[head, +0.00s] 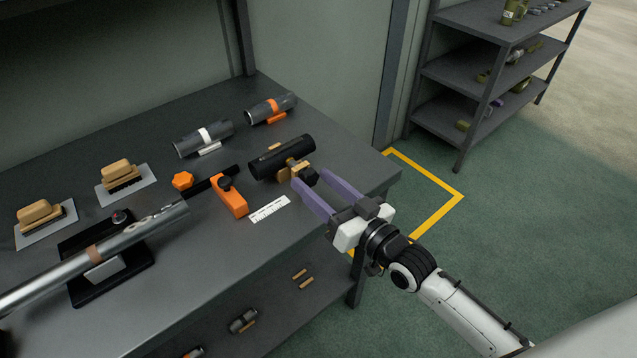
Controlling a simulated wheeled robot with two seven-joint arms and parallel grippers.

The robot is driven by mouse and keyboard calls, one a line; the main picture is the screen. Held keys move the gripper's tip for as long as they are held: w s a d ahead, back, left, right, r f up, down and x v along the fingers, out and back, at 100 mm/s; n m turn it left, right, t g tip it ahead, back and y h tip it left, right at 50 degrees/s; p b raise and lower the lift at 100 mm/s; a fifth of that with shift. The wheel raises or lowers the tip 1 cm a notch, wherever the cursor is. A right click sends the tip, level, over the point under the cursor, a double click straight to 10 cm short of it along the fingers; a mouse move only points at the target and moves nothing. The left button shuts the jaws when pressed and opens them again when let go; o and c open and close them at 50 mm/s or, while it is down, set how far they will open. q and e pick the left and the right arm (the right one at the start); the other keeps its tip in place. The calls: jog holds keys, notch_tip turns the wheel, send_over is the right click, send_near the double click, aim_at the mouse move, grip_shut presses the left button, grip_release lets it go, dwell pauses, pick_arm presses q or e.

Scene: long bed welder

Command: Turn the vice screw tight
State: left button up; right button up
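On the bench, a black cylinder (280,158) lies across a small brass-coloured fitting (297,170) with a dark knob-like end (308,175) at the right edge. An orange clamp-like tool (231,197) with a black bar and an orange knob (182,181) lies to its left. I cannot tell for sure which part is the vice screw. My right gripper (311,179) has two purple fingers spread apart, with their tips beside the dark knob-like end. Whether they touch it cannot be told. My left gripper is not in view.
A long silver tube (140,231) rests on a black base (78,290) at the lower left. Two brushes (118,172) sit on pale plates. Two grey cylinders (203,138) lie behind. A shelf rack (470,75) stands at the upper right. Floor at the right is clear.

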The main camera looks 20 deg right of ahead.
jog(key=v, duration=1)
jog(key=shift+s, duration=0.15)
jog(key=shift+d, duration=0.1)
dwell(0.3)
